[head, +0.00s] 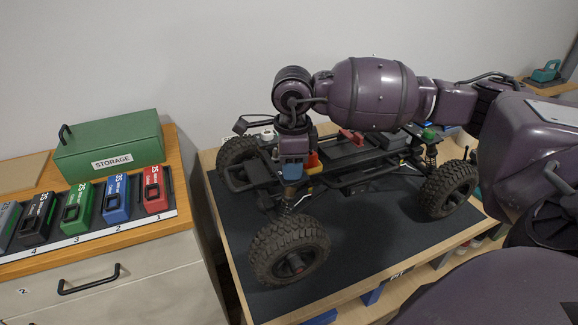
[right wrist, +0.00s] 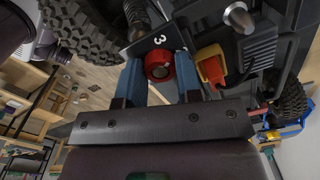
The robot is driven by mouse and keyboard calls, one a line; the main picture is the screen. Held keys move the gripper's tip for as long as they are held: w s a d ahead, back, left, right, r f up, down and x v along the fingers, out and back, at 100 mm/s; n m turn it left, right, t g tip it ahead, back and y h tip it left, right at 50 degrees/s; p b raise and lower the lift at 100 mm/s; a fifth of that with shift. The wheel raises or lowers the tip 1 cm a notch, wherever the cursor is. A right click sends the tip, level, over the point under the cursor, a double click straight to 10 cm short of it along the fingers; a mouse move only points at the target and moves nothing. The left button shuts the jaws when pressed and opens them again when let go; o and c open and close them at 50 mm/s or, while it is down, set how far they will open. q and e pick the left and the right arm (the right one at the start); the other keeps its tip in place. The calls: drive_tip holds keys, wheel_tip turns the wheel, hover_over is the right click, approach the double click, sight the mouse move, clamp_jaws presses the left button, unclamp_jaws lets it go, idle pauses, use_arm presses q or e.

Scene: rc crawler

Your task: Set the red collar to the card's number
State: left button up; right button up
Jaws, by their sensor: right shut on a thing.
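The red collar (right wrist: 159,66) shows in the right wrist view as a ring around a dark centre. A dark plate with a white 3 (right wrist: 160,40) is right beside it; I cannot tell whether this is the card. My right gripper (right wrist: 160,75) has its blue fingers on both sides of the collar and is shut on it. In the head view my right gripper (head: 292,170) points down at the near front part of the crawler (head: 350,160) and hides the collar. My left gripper is not in view.
A red and yellow connector (right wrist: 212,66) is close to the right finger. A big tire (head: 290,250) stands near the gripper. The black mat (head: 390,255) has free room in front. At left are a green storage box (head: 110,145) and a rack of numbered coloured packs (head: 115,205).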

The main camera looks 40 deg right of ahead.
drive_tip(key=n+b, duration=0.1)
drive_tip(key=n, duration=0.2)
drive_tip(key=shift+n+b, duration=0.4)
drive_tip(key=shift+n, duration=0.9)
drive_tip(key=shift+r, duration=0.1)
drive_tip(key=o, duration=0.9)
drive_tip(key=shift+o, duration=0.2)
drive_tip(key=shift+r, duration=0.55)
wheel_tip(320, 180, up, 10)
drive_tip(key=shift+s+f+p, duration=0.15)
drive_tip(key=shift+p, duration=0.3)
